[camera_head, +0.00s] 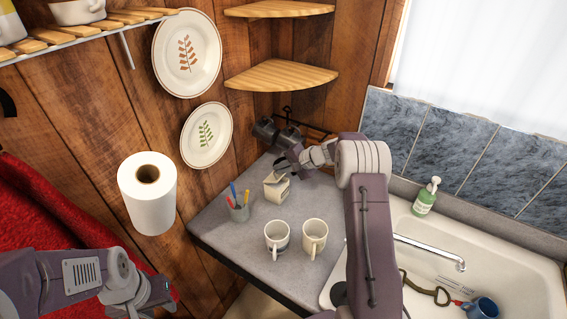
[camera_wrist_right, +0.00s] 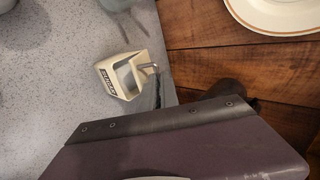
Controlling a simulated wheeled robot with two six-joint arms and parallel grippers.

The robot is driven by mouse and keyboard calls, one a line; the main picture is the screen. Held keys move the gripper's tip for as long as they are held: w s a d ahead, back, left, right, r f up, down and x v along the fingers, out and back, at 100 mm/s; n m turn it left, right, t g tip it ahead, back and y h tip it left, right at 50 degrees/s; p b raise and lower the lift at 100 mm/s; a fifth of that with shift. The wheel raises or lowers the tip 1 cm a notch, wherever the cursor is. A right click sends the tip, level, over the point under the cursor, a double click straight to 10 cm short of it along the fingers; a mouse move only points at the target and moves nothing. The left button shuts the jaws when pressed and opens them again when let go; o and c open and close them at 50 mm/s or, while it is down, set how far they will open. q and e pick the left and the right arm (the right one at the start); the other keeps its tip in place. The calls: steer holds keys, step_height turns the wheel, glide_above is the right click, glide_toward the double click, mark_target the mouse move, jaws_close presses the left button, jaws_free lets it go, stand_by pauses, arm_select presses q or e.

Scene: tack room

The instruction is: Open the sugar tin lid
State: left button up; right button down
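The sugar tin (camera_head: 277,189) is a small cream box with a dark label, standing on the grey counter near the corner. In the right wrist view the tin (camera_wrist_right: 113,80) shows its "SUGAR" label, a slanted top and a thin grey bar at its edge. I cannot tell whether its lid is raised. My right gripper (camera_head: 288,165) is just above and behind the tin, and whether it touches it is unclear. Its fingers are too small to read. My left gripper (camera_head: 152,296) is at the lower left, away from the counter, its fingertips not clearly visible.
Two white mugs (camera_head: 277,240) (camera_head: 314,238) and a pen cup (camera_head: 238,210) stand in front of the tin. Dark objects (camera_head: 276,132) are behind my right gripper. A paper roll (camera_head: 148,193) is at left. The sink (camera_head: 508,262) is at right.

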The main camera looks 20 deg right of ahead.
arm_select(q)
steer(key=shift+r+p, duration=1.3)
steer(key=shift+r, duration=0.55)
arm_select(e)
steer(key=shift+w+a+r+g+h, duration=0.2)
steer(key=shift+w+r+g+h, duration=0.1)
steer(key=shift+g+h, duration=0.15)
steer(key=c, duration=1.9)
jaws_free()
steer(key=shift+f, duration=0.1)
